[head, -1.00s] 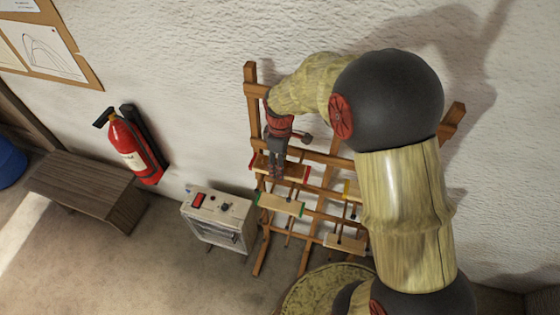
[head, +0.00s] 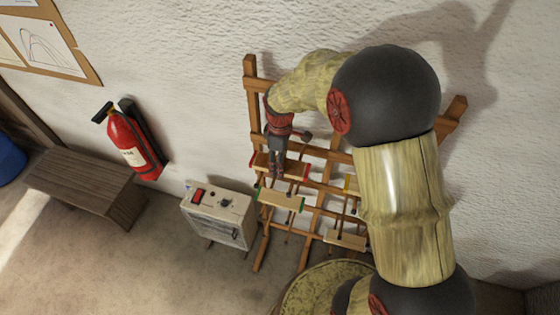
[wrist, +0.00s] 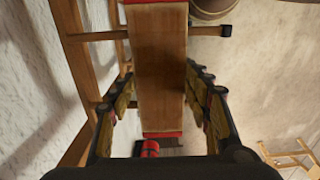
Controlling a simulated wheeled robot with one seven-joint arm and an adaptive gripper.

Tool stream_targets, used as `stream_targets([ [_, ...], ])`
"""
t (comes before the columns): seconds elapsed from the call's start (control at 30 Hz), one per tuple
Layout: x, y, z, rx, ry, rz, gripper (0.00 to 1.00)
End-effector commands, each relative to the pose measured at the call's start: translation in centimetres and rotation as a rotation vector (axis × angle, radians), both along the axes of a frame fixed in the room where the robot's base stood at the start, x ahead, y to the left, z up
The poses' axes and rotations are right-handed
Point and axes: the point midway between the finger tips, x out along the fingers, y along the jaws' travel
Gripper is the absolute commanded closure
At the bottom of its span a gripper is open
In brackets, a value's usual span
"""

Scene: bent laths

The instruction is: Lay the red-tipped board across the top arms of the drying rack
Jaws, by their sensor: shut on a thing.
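The red-tipped board (head: 281,166) is a flat brown plank with red ends, held in front of the wooden drying rack (head: 251,95) in the head view. My gripper (head: 275,172) points down and is shut on the board's middle part. In the wrist view the board (wrist: 160,75) runs lengthwise between my fingers (wrist: 160,95). A dark-tipped rack arm (wrist: 205,31) passes behind the board there and sticks out on its right. The board lies over this arm, but I cannot tell whether it touches it. Its contact with other arms is hidden.
A green-tipped board (head: 279,200) lies on the rack just below, and another pale board (head: 345,240) lies lower right. A heater (head: 220,215), a bench (head: 85,185) and a fire extinguisher (head: 130,145) are to the left. A round-topped object (head: 320,287) stands in front.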

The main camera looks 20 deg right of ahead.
Motion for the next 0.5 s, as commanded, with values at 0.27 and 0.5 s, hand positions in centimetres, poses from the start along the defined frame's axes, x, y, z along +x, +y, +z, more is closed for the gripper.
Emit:
stream_targets([
  [0.27,0.01,0.0,-0.5,0.0,0.0,0.0,0.51],
  [0.5,0.01,0.0,-0.44,0.0,0.0,0.0,0.37],
])
